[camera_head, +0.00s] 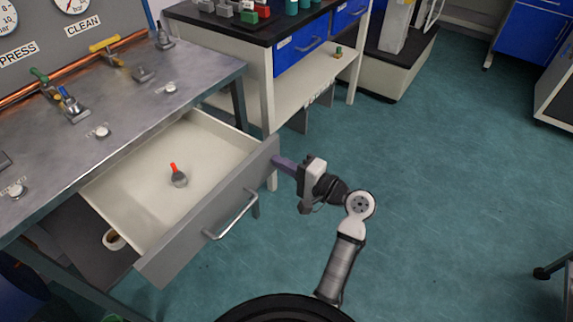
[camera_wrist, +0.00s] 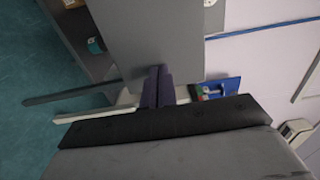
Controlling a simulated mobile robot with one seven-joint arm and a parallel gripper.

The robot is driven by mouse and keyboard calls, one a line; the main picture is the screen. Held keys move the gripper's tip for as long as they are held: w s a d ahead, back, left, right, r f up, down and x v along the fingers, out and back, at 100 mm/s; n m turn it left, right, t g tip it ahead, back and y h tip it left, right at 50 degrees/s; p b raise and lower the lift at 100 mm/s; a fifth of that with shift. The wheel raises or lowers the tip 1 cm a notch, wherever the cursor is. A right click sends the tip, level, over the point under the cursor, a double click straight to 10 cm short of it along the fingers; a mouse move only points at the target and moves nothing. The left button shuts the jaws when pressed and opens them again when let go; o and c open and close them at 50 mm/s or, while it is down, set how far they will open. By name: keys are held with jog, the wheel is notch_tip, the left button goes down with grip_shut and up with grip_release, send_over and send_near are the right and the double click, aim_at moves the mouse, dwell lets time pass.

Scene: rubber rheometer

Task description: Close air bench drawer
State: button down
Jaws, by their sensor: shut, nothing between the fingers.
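The air bench drawer (camera_head: 213,221) stands pulled out from under the metal bench, with its grey front and a bar handle (camera_head: 231,215) facing the lower right. Inside the drawer lies a small grey item with a red tip (camera_head: 178,176). My gripper (camera_head: 276,160) is shut and empty, with its purple fingertips at the right end of the drawer front, near its upper corner. In the wrist view my shut fingers (camera_wrist: 157,84) overlap the edge of a grey panel (camera_wrist: 160,35). I cannot tell whether they press on it.
The metal bench top (camera_head: 130,105) carries valves and knobs. A second bench with blue drawers (camera_head: 302,45) stands behind. A roll of tape (camera_head: 113,240) lies on the shelf below the drawer. The green floor (camera_head: 450,180) to the right is clear.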

aim_at(215, 137)
jog(key=x, duration=2.3)
jog(key=shift+a, duration=0.1)
jog(key=shift+w+r, duration=0.1)
jog(key=shift+a+r, duration=0.1)
jog(key=shift+a, duration=0.05)
